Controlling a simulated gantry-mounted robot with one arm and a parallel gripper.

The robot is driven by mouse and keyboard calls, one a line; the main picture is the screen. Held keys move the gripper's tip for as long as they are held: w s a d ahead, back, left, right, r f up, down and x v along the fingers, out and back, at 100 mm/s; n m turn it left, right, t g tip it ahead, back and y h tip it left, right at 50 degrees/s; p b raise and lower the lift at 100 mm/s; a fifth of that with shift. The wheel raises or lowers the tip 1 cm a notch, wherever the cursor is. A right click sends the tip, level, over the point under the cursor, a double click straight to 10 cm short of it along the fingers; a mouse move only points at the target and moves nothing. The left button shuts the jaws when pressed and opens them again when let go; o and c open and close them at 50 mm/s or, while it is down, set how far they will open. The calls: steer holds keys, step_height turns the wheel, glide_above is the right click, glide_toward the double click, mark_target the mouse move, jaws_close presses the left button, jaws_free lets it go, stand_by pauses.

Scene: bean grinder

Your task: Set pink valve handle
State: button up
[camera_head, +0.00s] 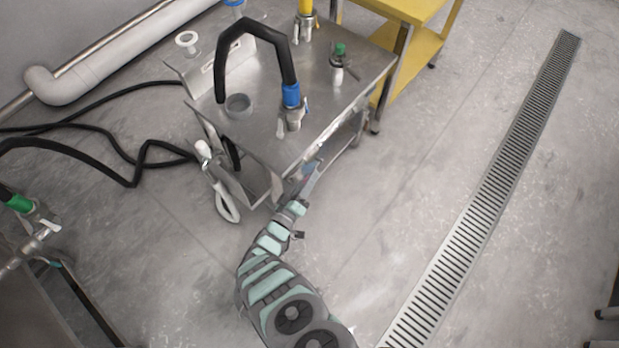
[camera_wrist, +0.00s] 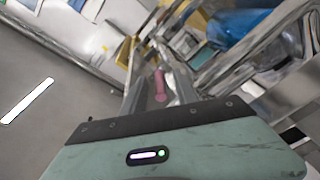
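The pink valve handle (camera_wrist: 160,86) shows in the wrist view as a short pink lever just beyond the middle of my gripper (camera_wrist: 158,78). The grey fingers appear apart on either side of it, with the handle seen between them. I cannot tell whether either finger touches it. In the head view my gripper (camera_head: 309,178) is at the front right edge of the steel cart (camera_head: 262,142), low beside its top. The pink handle is too small and too covered there to make out clearly.
A black hose with a blue collar (camera_head: 291,95) arches over the cart top. A green-capped valve (camera_head: 339,62) and a yellow-collared fitting (camera_head: 305,18) stand behind. A yellow cart (camera_head: 415,50) is close at the back right. Open floor with a drain grate (camera_head: 490,190) lies right.

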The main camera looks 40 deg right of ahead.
steer(key=shift+w+d, duration=0.2)
steer(key=shift+d, duration=0.25)
jaws_close()
stand_by(1.1)
